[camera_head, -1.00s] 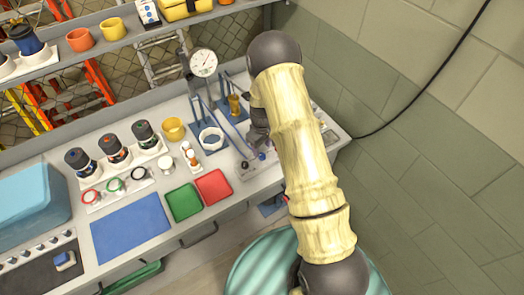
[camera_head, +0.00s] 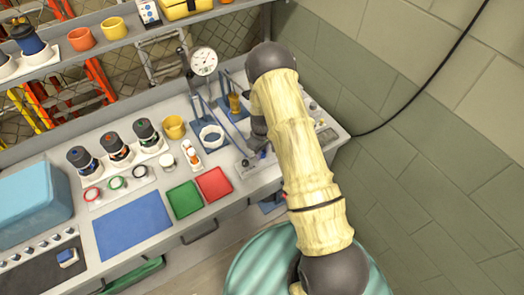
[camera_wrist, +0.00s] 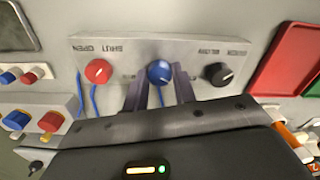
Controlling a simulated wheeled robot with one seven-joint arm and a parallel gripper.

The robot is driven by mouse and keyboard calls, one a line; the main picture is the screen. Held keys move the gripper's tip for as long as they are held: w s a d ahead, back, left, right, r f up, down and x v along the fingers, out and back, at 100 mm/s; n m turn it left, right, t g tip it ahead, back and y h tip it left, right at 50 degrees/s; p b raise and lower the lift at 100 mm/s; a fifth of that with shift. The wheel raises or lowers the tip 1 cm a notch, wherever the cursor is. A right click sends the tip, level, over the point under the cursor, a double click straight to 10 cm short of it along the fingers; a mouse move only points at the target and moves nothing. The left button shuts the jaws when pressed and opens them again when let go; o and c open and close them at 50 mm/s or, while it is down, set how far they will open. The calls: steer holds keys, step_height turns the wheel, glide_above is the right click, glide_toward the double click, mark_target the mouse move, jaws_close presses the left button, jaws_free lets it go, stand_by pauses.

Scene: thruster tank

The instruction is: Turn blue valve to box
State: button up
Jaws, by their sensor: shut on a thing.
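The blue valve (camera_wrist: 159,72) is a round blue knob in the middle of a grey panel (camera_wrist: 205,47), seen upside down in the wrist view. My gripper (camera_wrist: 160,82) has its two dark fingers on either side of the knob and is shut on it. In the head view the blue valve (camera_head: 262,154) shows as a small blue spot at the panel's front, and my arm hides much of the panel. The valve's pointer direction cannot be made out.
A red knob (camera_wrist: 99,71) and a black knob (camera_wrist: 218,74) flank the valve closely. A red tray (camera_head: 214,184) and a green tray (camera_head: 184,201) lie left of the panel. A gauge (camera_head: 204,61) stands behind, and a wall is at right.

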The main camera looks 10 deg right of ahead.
steer(key=shift+m+b, duration=0.3)
steer(key=shift+f+m+b, duration=0.15)
steer(key=shift+m+b, duration=0.55)
steer(key=shift+m, duration=0.1)
steer(key=m+b, duration=0.2)
steer(key=m, duration=0.1)
steer(key=m+b, duration=0.2)
steer(key=m, duration=0.4)
steer(key=shift+m, duration=0.4)
steer(key=o, duration=1)
steer(key=shift+r, duration=0.3)
step_height(320, 180, up, 17)
steer(key=b, duration=0.3)
